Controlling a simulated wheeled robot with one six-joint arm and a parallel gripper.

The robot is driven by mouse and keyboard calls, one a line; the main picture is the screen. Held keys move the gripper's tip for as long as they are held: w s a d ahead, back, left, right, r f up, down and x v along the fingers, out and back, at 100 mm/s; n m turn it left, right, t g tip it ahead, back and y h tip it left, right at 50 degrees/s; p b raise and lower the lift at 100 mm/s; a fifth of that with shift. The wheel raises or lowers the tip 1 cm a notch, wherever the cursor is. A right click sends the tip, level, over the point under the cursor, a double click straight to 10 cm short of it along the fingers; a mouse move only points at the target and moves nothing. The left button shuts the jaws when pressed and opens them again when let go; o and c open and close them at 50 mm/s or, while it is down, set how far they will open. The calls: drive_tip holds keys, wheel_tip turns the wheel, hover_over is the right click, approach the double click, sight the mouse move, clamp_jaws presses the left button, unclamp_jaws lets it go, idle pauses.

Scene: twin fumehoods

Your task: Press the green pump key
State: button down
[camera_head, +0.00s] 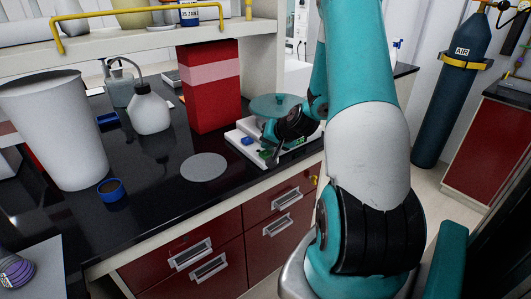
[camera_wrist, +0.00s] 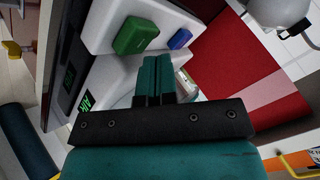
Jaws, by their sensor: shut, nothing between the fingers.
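The green pump key (camera_wrist: 135,35) is a raised block on a white pump housing (camera_wrist: 103,22) at the top of the wrist view. A smaller blue key (camera_wrist: 179,39) sits to its right. My gripper (camera_wrist: 153,58) is shut and empty, its two teal fingers side by side. In the wrist picture the fingertips lie just below the green key, but I cannot tell whether they touch it. In the head view the pump (camera_head: 243,138) stands near the front edge of the black bench, partly hidden by my wrist.
A tall red box (camera_head: 208,90) stands left of the pump on the black bench (camera_head: 150,185). A white wash bottle (camera_head: 150,112), a grey bin (camera_head: 58,130) and a small blue cup (camera_head: 111,189) are farther left. A shelf (camera_head: 165,38) hangs above.

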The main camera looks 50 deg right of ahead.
sight(267, 152)
drive_tip(key=shift+f, duration=0.1)
idle(0.3)
drive_tip(key=shift+f+b, duration=0.3)
drive_tip(key=shift+b, duration=0.15)
drive_tip(key=shift+f, duration=0.25)
idle(0.4)
drive_tip(key=shift+r, duration=0.7)
drive_tip(key=shift+r+p, duration=0.1)
drive_tip(key=shift+p, duration=0.25)
wheel_tip(267, 152, up, 6)
drive_tip(key=p, duration=0.4)
idle(0.9)
